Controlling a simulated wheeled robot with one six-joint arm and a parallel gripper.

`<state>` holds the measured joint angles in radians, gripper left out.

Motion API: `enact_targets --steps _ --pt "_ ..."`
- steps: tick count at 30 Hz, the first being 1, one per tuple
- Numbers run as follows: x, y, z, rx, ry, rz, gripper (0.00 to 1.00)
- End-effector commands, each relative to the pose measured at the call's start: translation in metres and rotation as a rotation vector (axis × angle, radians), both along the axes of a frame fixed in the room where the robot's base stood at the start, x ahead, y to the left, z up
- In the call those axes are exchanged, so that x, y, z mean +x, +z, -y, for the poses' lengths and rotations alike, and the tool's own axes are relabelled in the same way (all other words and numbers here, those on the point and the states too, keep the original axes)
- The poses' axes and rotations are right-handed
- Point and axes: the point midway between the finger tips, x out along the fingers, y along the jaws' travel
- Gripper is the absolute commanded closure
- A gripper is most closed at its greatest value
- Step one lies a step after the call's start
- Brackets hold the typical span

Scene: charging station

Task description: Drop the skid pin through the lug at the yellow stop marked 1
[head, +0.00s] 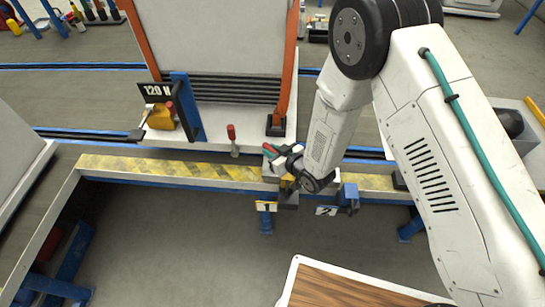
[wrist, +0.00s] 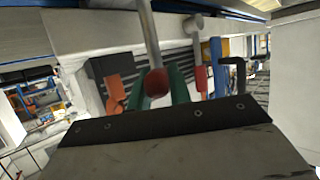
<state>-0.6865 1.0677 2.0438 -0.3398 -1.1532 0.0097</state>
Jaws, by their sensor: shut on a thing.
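My gripper (head: 279,156) is shut on a skid pin above the yellow-striped rail. In the wrist view the pin's red end (wrist: 155,83) is between the green fingers, and its grey shaft (wrist: 149,35) runs to the top edge. The plate marked 1 (head: 266,207) hangs on the rail's front, just below and left of my gripper. My gripper and wrist hide most of the stop there, so I cannot make out its lug. A second red-topped pin (head: 232,139) stands on the skid left of my gripper; it also shows in the wrist view (wrist: 201,78).
A plate marked 2 (head: 326,211) and a blue bracket (head: 348,197) are to the right. An orange-legged skid (head: 277,125) stands behind the rail. A sign reading 120 (head: 155,92) and a blue post (head: 187,105) stand left. A wood-topped surface (head: 345,290) is in front.

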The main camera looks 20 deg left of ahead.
Motion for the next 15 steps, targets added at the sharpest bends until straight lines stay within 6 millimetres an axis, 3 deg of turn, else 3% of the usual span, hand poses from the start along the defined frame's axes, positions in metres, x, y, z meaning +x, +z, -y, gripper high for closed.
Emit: enact_targets --steps 6,11,12,14,15 --pt "-0.001 -0.033 0.002 -0.006 -0.001 -0.004 1.0" --pt "-0.002 -0.034 0.002 -0.007 -0.001 -0.005 1.0" --pt "-0.002 -0.034 0.002 -0.008 -0.001 -0.006 0.78" --pt "-0.002 -0.034 0.002 -0.007 -0.001 -0.005 0.61" --pt "-0.002 -0.034 0.002 -0.007 -0.001 -0.005 0.58"
